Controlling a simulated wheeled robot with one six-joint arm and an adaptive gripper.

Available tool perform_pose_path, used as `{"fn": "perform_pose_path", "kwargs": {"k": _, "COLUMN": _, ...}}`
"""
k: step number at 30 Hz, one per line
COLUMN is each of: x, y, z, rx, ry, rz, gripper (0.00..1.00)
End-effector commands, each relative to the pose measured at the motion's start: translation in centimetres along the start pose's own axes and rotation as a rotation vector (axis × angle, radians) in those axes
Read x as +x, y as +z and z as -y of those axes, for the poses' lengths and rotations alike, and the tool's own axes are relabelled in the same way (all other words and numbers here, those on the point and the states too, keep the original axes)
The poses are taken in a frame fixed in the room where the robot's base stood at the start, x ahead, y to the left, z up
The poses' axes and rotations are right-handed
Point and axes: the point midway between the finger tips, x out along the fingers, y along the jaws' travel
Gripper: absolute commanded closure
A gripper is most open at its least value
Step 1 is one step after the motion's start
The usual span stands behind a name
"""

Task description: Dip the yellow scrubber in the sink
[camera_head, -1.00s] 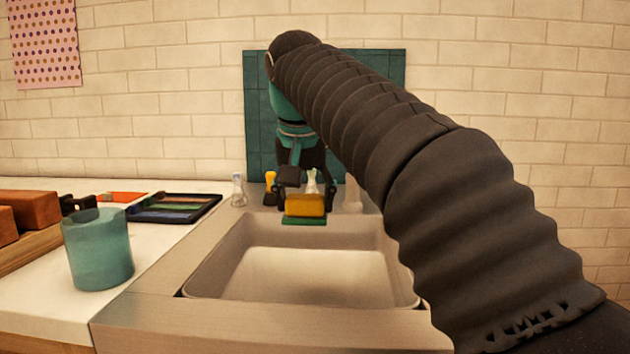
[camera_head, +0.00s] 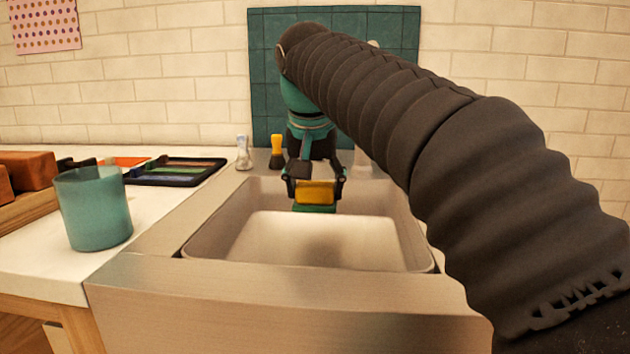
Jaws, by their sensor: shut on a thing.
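My gripper (camera_head: 314,190) is shut on the yellow scrubber (camera_head: 315,193), with one finger at each side of it. The scrubber has a yellow upper part and a green layer along its bottom. It is held level over the back part of the sink (camera_head: 209,262), below or about at rim height; the exact height is hard to tell. A soft shadow lies on the pale basin floor in front of it. No water can be made out in the basin.
A teal cup (camera_head: 93,208) stands on the counter left of the sink. Behind it lies a dark tray (camera_head: 178,170). A small clear bottle (camera_head: 243,153) and a yellow-handled brush (camera_head: 277,152) stand at the sink's back edge. A teal panel (camera_head: 268,75) is on the wall behind.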

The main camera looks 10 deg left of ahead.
Motion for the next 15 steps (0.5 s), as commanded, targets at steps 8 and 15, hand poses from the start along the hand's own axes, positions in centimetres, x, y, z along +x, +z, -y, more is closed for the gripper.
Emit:
{"fn": "perform_pose_path", "kwargs": {"k": 8, "x": 2.5, "y": 1.0, "z": 0.0, "rx": 0.0, "ry": 0.0, "rz": 0.0, "gripper": 0.6}}
{"fn": "perform_pose_path", "kwargs": {"k": 15, "x": 4.2, "y": 1.8, "z": 0.0, "rx": 0.001, "ry": 0.0, "rz": 0.0, "gripper": 0.6}}
